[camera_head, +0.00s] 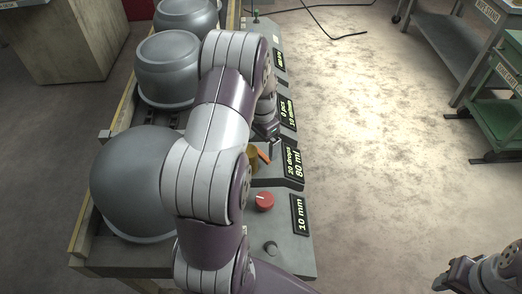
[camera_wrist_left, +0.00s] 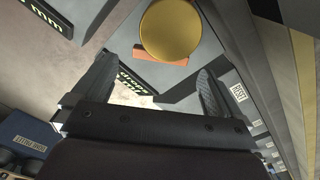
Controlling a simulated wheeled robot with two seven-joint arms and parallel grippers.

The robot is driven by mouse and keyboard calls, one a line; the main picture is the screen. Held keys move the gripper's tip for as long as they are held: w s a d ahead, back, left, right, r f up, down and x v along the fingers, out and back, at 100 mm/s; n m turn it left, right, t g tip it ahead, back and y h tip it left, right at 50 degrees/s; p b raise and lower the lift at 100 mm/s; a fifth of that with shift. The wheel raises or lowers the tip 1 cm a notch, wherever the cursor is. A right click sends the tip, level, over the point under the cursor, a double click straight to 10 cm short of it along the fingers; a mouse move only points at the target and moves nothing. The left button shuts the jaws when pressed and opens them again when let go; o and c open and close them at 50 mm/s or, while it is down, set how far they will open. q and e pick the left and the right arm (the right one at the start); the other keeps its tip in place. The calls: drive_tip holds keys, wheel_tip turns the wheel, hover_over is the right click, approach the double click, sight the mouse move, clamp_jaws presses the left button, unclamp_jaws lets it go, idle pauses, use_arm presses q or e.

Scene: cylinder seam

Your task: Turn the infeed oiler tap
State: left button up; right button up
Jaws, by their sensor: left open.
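The oiler shows as a brass-yellow round body (camera_head: 252,154) with an orange tap lever (camera_head: 264,156), partly hidden behind my left arm in the head view. In the left wrist view the yellow round top (camera_wrist_left: 170,28) is at the upper middle, and the orange lever (camera_wrist_left: 160,56) sticks out beneath it. My left gripper (camera_head: 266,134) is close to the tap on its far side. In the left wrist view its fingers (camera_wrist_left: 153,84) are spread wide, with the lever just beyond them and nothing between them. My right gripper (camera_head: 451,281) is at the lower right, far from the tap.
A display (camera_head: 292,166) reads "20 drops 80 ml" beside the tap. A red knob (camera_head: 264,201) and a grey knob (camera_head: 270,248) are nearer. Large grey cylinders (camera_head: 135,185) stand on the machine at left. A green cart (camera_head: 499,120) stands right; the floor between is clear.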

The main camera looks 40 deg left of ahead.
sight(260, 153)
use_arm(q)
wheel_tip(260, 153, down, 3)
drive_tip(key=shift+a+f, duration=0.1)
drive_tip(key=shift+a, duration=0.05)
drive_tip(key=shift+f, duration=0.4)
drive_tip(key=c, duration=0.9)
drive_tip(key=shift+s+r+m+p, duration=0.2)
drive_tip(key=shift+m+p, duration=0.2)
drive_tip(key=shift+m, duration=0.1)
drive_tip(key=shift+f, duration=0.15)
drive_tip(key=o, duration=0.9)
